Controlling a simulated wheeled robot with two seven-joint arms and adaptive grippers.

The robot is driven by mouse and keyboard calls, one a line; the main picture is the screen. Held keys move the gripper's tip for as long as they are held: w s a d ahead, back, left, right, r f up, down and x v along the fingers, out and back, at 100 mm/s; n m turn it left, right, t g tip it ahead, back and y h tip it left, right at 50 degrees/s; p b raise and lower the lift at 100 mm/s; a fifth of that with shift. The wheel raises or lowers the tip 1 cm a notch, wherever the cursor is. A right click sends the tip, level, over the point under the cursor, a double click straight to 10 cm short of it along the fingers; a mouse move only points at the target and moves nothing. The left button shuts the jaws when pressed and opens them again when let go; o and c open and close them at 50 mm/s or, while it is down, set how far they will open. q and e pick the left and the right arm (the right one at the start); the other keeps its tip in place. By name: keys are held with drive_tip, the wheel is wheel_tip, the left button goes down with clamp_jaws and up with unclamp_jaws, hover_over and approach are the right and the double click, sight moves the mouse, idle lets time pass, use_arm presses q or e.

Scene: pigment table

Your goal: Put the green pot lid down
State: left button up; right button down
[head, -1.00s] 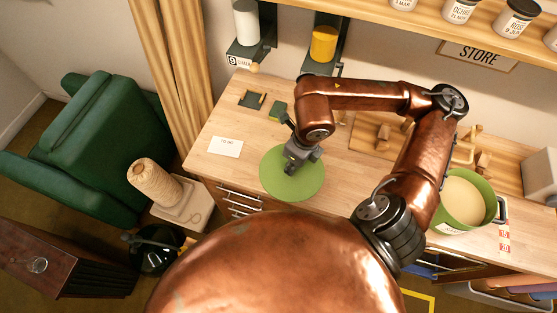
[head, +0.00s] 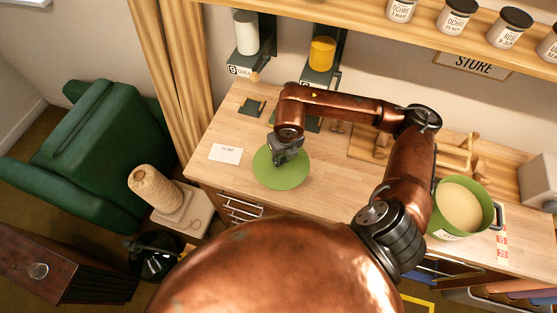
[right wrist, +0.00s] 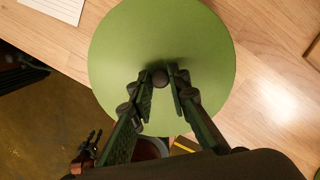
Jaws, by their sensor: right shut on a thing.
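The green pot lid (head: 290,177) is a flat round disc with a dark knob (right wrist: 160,77) in its middle. My right gripper (head: 285,157) is above it and shut on this knob. The lid is level, over the worktop's left part near the front edge; whether it touches the wood, I cannot tell. In the right wrist view the lid (right wrist: 160,35) fills the upper middle. The green pot (head: 453,226), open with pale contents, stands at the worktop's right. A dark shape with copper, maybe my left gripper (right wrist: 95,140), shows at the wrist view's lower left; its state is unclear.
A white card (head: 225,154) lies left of the lid on the worktop (head: 215,172). Small dark green pieces (head: 253,107) lie behind it. A shelf with jars (head: 457,17) hangs above.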

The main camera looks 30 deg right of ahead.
drive_tip(key=w+f, duration=0.2)
drive_tip(key=shift+w+d+f, duration=0.1)
drive_tip(key=shift+f, duration=0.2)
drive_tip(key=shift+w+f+p, duration=0.15)
drive_tip(key=shift+f+p, duration=0.1)
drive_tip(key=shift+f, duration=0.65)
drive_tip(key=shift+w+f+p, duration=0.1)
drive_tip(key=shift+f+p, duration=0.15)
drive_tip(key=shift+f, duration=0.65)
drive_tip(key=shift+f, duration=0.1)
drive_tip(key=c, duration=2.3)
unclamp_jaws()
drive_tip(key=shift+f, duration=0.1)
drive_tip(key=o, duration=0.5)
